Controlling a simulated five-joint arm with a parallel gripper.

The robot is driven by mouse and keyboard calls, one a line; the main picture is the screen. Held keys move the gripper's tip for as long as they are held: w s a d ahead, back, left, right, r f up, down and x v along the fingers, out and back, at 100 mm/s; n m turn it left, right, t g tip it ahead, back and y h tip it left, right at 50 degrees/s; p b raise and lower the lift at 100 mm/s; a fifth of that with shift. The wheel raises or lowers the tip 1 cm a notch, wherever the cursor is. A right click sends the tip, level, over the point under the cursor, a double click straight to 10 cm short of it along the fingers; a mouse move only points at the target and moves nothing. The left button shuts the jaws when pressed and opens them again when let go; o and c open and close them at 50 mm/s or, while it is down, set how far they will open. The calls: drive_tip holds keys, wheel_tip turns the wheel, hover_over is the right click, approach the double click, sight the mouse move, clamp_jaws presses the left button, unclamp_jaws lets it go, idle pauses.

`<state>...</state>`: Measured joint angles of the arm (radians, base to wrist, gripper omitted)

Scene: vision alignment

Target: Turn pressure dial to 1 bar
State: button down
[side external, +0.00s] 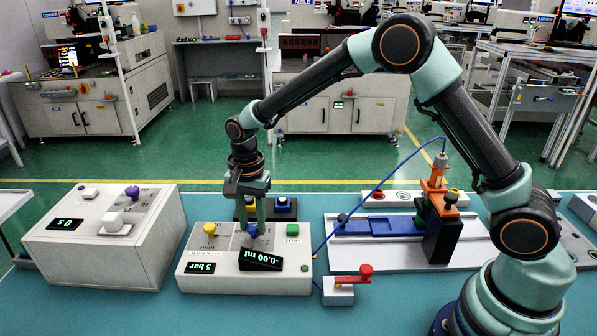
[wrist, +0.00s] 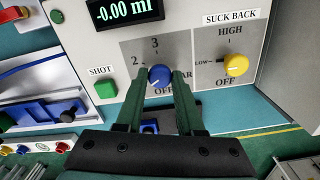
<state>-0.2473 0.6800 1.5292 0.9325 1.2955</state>
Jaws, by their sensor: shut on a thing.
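The blue pressure dial (wrist: 160,75) sits on the grey panel of the white dispenser box (wrist: 105,55), with "2", "3" and "OFF" printed around it. A pale mark on the dial seems to point to the lower left in the wrist view. My gripper (wrist: 161,78) is shut on the dial, one green finger on each side. In the side external view my gripper (side external: 253,224) points down onto the dial (side external: 252,231) and partly hides it. A small display (side external: 200,268) on the dispenser box (side external: 225,287) reads "5 bar".
A yellow suck-back knob (wrist: 236,65) and a green SHOT button (wrist: 106,89) flank the dial closely. A tilted display (side external: 261,260) reads "-0.00 ml". A timer box (side external: 100,240) stands left; an orange-and-black fixture (side external: 438,215) with a blue hose stands right.

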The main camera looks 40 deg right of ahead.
sight(255, 226)
drive_tip(key=shift+r, duration=0.15)
drive_tip(key=c, duration=0.5)
unclamp_jaws()
wheel_tip(255, 226, up, 12)
idle(0.3)
drive_tip(key=s+d+r+n+t, duration=0.3)
drive_tip(key=s+d+r+n, duration=0.35)
drive_tip(key=s, duration=0.25)
drive_tip(key=s+d+n+t, duration=0.1)
drive_tip(key=s, duration=0.2)
drive_tip(key=s+d+f+n, duration=0.1)
drive_tip(key=s+d+n, duration=0.1)
drive_tip(key=s, duration=0.1)
drive_tip(key=s+d+n+t, duration=0.1)
drive_tip(key=s+d+n, duration=0.1)
drive_tip(key=shift+s+d+f+n+t, duration=0.1)
drive_tip(key=shift+s+f+n+t, duration=0.05)
drive_tip(key=shift+s+n+t, duration=0.2)
